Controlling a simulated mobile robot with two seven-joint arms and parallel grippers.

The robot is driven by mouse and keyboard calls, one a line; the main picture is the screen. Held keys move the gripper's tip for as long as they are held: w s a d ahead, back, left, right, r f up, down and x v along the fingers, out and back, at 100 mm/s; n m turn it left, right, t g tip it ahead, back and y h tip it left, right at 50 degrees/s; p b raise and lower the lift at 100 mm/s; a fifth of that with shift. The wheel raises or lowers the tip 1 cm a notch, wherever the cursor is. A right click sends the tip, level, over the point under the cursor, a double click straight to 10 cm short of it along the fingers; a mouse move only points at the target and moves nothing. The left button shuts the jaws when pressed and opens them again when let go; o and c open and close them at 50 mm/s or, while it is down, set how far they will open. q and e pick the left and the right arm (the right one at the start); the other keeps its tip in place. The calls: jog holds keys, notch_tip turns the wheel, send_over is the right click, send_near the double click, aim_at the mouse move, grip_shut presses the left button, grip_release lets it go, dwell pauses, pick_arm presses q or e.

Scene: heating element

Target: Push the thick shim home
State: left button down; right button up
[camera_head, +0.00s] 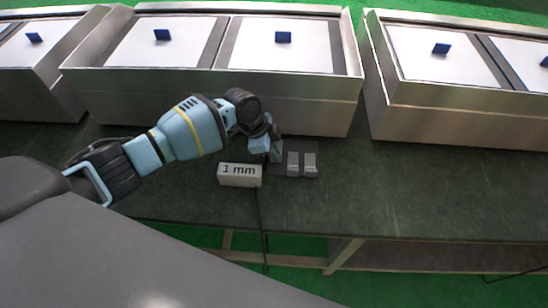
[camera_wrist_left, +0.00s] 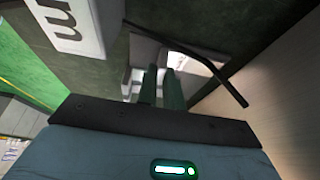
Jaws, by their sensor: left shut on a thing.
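My left gripper (camera_head: 275,155) reaches down over the worktop, just right of the white block marked "1 mm" (camera_head: 240,175). Its two green fingers (camera_wrist_left: 163,88) are close together in the left wrist view, shut on a small piece that I take to be the thick shim; the fingers mostly hide it. Two small light grey pieces (camera_head: 293,164) (camera_head: 310,165) stand side by side on a dark plate (camera_head: 303,146) just right of the gripper. A pale grey piece (camera_wrist_left: 132,80) also shows beside the fingertips in the left wrist view. My right gripper is not in view.
Long steel boxes with white panels and blue tabs (camera_head: 283,37) stand along the back of the dark worktop (camera_head: 420,190). The steel wall (camera_head: 310,115) is close behind the gripper. A dark cable (camera_head: 262,220) hangs over the front edge. The worktop to the right is clear.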

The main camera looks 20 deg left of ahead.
pick_arm(q)
jog(key=c, duration=1.6)
grip_release()
jog(key=shift+o, duration=0.4)
jog(key=shift+r, duration=0.1)
jog(key=p+v, duration=0.1)
jog(key=v, duration=0.6)
jog(key=shift+a+r, duration=0.25)
jog(key=shift+s, duration=0.1)
